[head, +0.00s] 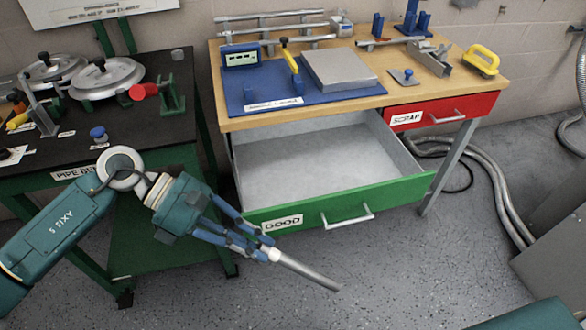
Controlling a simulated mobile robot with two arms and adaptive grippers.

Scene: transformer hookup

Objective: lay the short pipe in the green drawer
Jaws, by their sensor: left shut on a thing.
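The green drawer (388,203), labelled GOOD, is pulled open under the wooden bench, and its grey inside looks empty. My left gripper (268,252) is shut on the short pipe (310,273), a thin grey metal tube. The pipe points to the lower right, in front of the drawer's front panel in the picture and not inside the drawer. The pipe's held end is hidden by the fingers. My right gripper is not in view.
The closed red SCRAP drawer (464,108) is right of the green one. The bench top (460,95) carries a blue mat, a grey plate and a yellow-handled tool (482,60). A dark pipe-bending table (150,67) stands at left. Hoses lie on the floor at right.

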